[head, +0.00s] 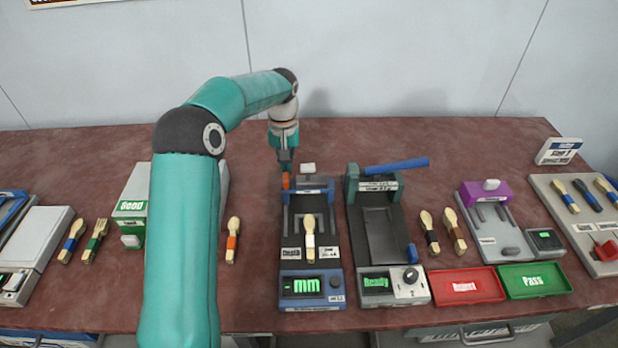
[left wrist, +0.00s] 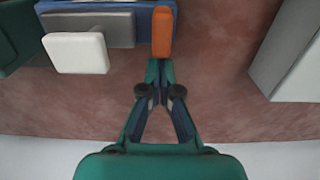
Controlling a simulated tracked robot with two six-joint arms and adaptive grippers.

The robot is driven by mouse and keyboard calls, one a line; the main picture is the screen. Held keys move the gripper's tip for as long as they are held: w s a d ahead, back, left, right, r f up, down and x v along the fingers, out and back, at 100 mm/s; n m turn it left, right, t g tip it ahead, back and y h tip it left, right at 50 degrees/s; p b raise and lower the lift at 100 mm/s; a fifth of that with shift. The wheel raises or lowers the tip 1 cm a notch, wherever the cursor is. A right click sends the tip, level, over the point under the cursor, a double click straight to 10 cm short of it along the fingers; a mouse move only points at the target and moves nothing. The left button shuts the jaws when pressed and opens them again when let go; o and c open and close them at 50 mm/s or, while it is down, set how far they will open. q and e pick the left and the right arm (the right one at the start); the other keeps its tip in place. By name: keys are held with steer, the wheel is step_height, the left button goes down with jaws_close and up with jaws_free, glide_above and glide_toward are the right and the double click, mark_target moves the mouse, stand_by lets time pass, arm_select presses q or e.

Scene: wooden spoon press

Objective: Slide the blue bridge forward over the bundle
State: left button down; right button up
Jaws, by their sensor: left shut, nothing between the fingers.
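The blue bridge (head: 316,184) spans the back of the dark blue device (head: 284,220) with the "mm" display. It also shows at the top of the left wrist view (left wrist: 85,5). A white block (head: 308,168) sits behind it, large in the left wrist view (left wrist: 75,53). A small bundle of wooden pieces (head: 310,240) lies lengthwise on the device, in front of the bridge. My left gripper (head: 286,165) is shut and empty, pointing down behind the bridge's left end. An orange block (head: 286,181) is just past its fingertips (left wrist: 158,66); I cannot tell whether they touch.
A device with a blue lever (head: 397,167) stands close on the right, and a white box marked "Good" (head: 129,207) on the left behind my arm. Red (head: 466,299) and green (head: 517,292) trays lie front right. The table behind the devices (head: 400,135) is clear.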

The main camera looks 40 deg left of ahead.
mark_target(286, 179)
arm_select(q)
steer(key=shift+s+d+f+b, duration=0.1)
steer(key=shift+s+d+b, duration=1.45)
steer(key=shift+s+b, duration=0.35)
steer(key=shift+s+d+b, duration=1.65)
steer(key=shift+s, duration=0.2)
steer(key=shift+w+a+r+p, duration=0.2)
steer(key=shift+w+a+p, duration=0.25)
steer(key=shift+p, duration=0.3)
step_height(286, 179, up, 7)
steer(key=p, duration=0.6)
steer(key=shift+f, duration=0.1)
